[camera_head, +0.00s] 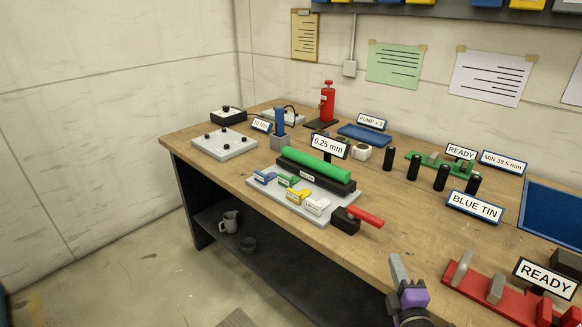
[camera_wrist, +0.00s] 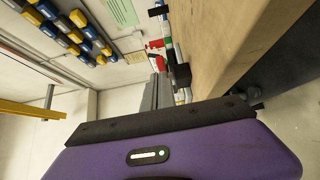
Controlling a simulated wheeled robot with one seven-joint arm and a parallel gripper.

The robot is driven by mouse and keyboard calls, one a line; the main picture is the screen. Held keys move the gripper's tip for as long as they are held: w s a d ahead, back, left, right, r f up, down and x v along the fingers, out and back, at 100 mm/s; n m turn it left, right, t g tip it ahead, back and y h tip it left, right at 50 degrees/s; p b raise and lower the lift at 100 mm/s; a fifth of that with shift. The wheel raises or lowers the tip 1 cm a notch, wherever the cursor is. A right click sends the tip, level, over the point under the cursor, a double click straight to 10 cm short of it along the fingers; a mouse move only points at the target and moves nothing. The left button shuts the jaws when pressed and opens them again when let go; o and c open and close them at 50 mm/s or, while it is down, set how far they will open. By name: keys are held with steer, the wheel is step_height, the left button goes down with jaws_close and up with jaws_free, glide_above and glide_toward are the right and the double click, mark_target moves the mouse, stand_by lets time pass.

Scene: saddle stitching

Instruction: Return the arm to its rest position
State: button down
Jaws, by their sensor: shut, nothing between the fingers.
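My gripper (camera_head: 396,262) shows at the bottom right of the head view, at the front edge of the workbench (camera_head: 375,232). Its grey fingers point up and are together, with nothing between them. Its wrist is purple and black, and most of the arm is out of view below. In the wrist view the grey fingers (camera_wrist: 156,92) also show, past the purple housing, with the bench turned on its side at the right. The gripper looks apart from the things on the bench, though its exact height is hard to tell.
A red fixture (camera_head: 510,298) beside a READY sign stands right of my gripper. A red-handled tool (camera_head: 364,216) and a grey tray (camera_head: 262,191) lie to its left. Black cylinders (camera_head: 441,178) stand behind. A dark lower shelf (camera_head: 275,262) runs under the bench. Floor at left is clear.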

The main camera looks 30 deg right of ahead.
steer(key=s+a+r+m+t+y, duration=0.1)
steer(key=s+a+r+m+y, duration=0.15)
steer(key=s+a+m, duration=0.35)
steer(key=s+a+r+m+t+y, duration=0.1)
steer(key=s+a+y, duration=0.25)
steer(key=a, duration=0.55)
steer(key=s+a+m+g+y, duration=0.1)
steer(key=s+a+m, duration=0.1)
steer(key=s+a, duration=0.3)
steer(key=s+a+m+g+y, duration=0.1)
steer(key=s+a, duration=0.4)
steer(key=s, duration=0.8)
steer(key=shift+s+a+r+m+g+y, duration=0.3)
steer(key=shift+a+r+m+g+y, duration=0.15)
steer(key=shift+m, duration=0.55)
